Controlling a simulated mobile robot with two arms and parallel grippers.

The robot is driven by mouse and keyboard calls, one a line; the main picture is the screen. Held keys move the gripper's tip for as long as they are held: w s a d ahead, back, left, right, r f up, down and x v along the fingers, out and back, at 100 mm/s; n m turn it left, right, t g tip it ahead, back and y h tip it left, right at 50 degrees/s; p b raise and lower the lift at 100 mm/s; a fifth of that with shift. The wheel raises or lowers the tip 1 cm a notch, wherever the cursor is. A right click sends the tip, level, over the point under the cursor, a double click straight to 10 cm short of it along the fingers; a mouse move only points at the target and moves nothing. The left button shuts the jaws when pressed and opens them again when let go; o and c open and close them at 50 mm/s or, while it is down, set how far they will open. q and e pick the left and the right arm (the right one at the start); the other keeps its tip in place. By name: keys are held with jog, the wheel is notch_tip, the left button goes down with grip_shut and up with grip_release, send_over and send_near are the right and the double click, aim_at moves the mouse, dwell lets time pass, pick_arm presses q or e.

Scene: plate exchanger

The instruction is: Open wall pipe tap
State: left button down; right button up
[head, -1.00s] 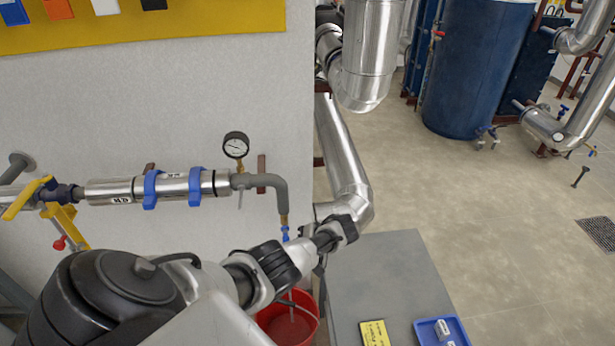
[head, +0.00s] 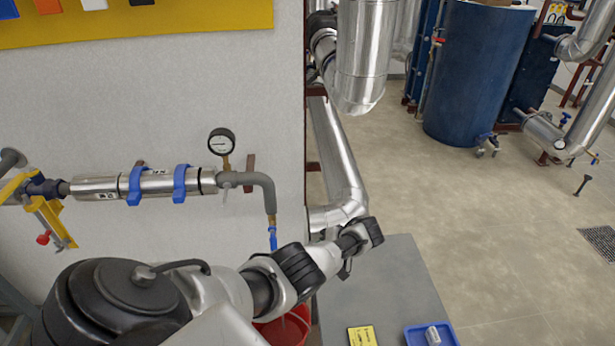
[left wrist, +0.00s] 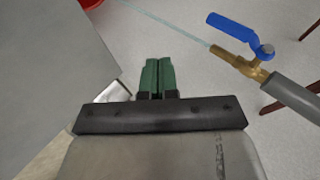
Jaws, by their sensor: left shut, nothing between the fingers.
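The wall pipe tap is a brass valve (left wrist: 240,62) with a blue lever (left wrist: 235,28) in the left wrist view. The lever lies roughly along the line of the pipe. A thin pale stream (left wrist: 165,22) runs from the outlet toward the red bucket (left wrist: 92,3). In the head view the blue lever (head: 272,240) shows below the bent grey pipe end, just above my arm. My left gripper (left wrist: 158,62) has green fingers, shut and empty, beside the tap and apart from it. In the head view its fingers are mostly hidden behind the wrist. My right gripper is not in view.
A pressure gauge (head: 221,142) stands on the wall pipe. A yellow lever valve (head: 48,212) is at its left. A grey table (head: 395,290) with a blue tray (head: 408,334) stands right of my arm. A silver pipe (head: 340,160) runs behind. Open floor lies to the right.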

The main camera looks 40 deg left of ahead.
pick_arm(q)
jog(key=w+d, duration=0.1)
jog(key=d, duration=0.1)
jog(key=w+d+b, duration=0.1)
jog(key=shift+w+d+b, duration=0.2)
jog(key=shift+d+b, duration=0.1)
jog(key=shift+d, duration=0.05)
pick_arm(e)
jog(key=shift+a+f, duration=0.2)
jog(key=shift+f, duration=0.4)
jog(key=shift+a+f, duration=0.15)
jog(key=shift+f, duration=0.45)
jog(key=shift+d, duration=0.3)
